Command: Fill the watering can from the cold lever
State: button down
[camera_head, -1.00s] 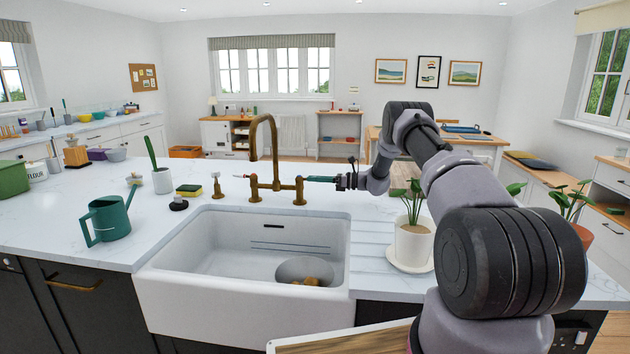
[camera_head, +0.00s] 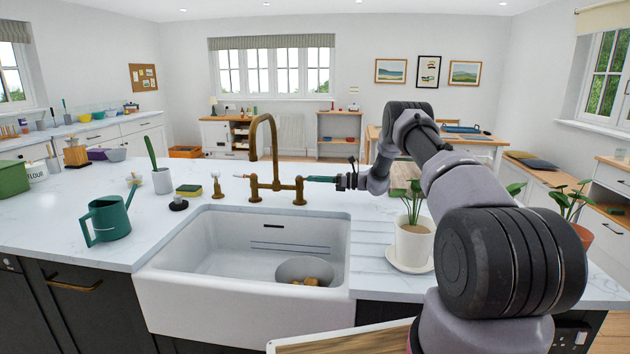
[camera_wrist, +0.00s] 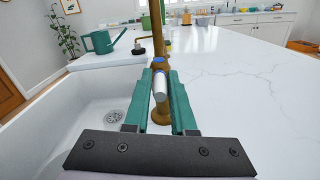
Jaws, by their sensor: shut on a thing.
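The green watering can (camera_head: 108,220) stands upright on the counter left of the sink; it also shows at the upper left of the wrist view (camera_wrist: 101,42). The brass tap (camera_head: 275,160) rises behind the sink, and its spout shows no visible water. My gripper (camera_head: 310,179) is at the tap's right side. In the wrist view its teal fingers (camera_wrist: 160,80) are shut on the cold lever (camera_wrist: 160,86), a pale lever with a blue mark at its base. The fingers hide the lever in the head view. The other lever (camera_head: 241,176) points left, away from my gripper.
The white sink (camera_head: 250,323) holds a round bowl (camera_head: 303,267) with brown things in it. A potted plant (camera_head: 413,240) stands on the right, below my arm. A sponge (camera_head: 189,190), a pot with a green brush (camera_head: 162,180) and a black stopper (camera_head: 178,203) are behind the can.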

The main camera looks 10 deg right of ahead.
aim_at(303, 179)
jog(key=shift+s+t, duration=0.1)
jog(key=shift+t, duration=0.2)
jog(key=shift+s+a+m+t+h, duration=0.3)
jog(key=shift+s+m+t+h, duration=0.15)
jog(key=shift+m+t+h, duration=0.75)
jog(key=shift+s+a+m+t+h, duration=0.35)
jog(key=shift+m+t+h, duration=0.55)
jog(key=shift+t, duration=0.5)
jog(key=shift+s+a+m+t+h, duration=0.25)
jog(key=shift+s+m+t+h, duration=0.25)
jog(key=shift+m+t+h, duration=0.6)
jog(key=shift+t, duration=0.3)
jog(key=c, duration=0.8)
grip_release()
jog(key=shift+o, duration=0.2)
jog(key=v, duration=1)
jog(key=shift+s+d, duration=0.25)
jog(key=shift+d, duration=0.1)
